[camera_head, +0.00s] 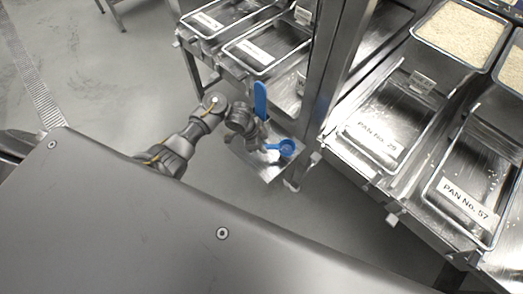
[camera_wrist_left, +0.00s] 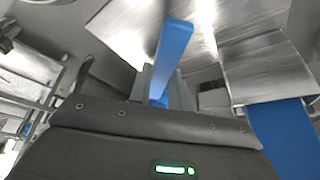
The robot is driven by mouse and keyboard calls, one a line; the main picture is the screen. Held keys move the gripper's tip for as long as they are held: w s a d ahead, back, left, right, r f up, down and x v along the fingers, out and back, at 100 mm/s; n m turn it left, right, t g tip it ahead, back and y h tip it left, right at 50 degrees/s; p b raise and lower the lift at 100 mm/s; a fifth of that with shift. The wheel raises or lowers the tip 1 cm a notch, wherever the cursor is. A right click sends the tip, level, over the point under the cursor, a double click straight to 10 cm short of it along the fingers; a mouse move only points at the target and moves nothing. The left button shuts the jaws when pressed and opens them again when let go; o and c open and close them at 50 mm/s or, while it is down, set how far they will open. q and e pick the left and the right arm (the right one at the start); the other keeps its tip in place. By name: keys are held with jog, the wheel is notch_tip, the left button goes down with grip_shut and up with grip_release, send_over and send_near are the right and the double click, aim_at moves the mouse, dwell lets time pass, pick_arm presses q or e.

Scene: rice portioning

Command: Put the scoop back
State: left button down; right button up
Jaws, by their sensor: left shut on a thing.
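The fingers hide part of the handle. A metal plate (camera_head: 268,172) lies below the gripper and scoop; I cannot tell whether the scoop touches it. My right gripper is not in view.
A second blue piece (camera_head: 260,99) stands upright just behind my left gripper. Blue also shows below a metal bracket (camera_wrist_left: 268,72) in the left wrist view. A steel post (camera_head: 335,70) rises close by. Racks with labelled pans (camera_head: 378,140) stand right; open floor (camera_head: 110,90) lies left.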

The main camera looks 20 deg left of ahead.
pick_arm(q)
jog(key=shift+w+a+f, duration=0.2)
jog(key=shift+f, duration=0.2)
jog(key=shift+w+a+f+b, duration=0.15)
jog(key=shift+f+b, duration=0.2)
jog(key=shift+f, duration=0.6)
jog(key=shift+a+f+b, duration=0.1)
jog(key=shift+f+b, duration=0.2)
jog(key=shift+f, duration=0.6)
jog(key=shift+f, duration=0.1)
jog(key=c, duration=1.3)
grip_release()
jog(key=shift+a+r, duration=0.15)
jog(key=shift+r, duration=0.35)
jog(key=p+v, duration=0.5)
jog(key=v, duration=0.6)
jog(key=shift+r, duration=0.15)
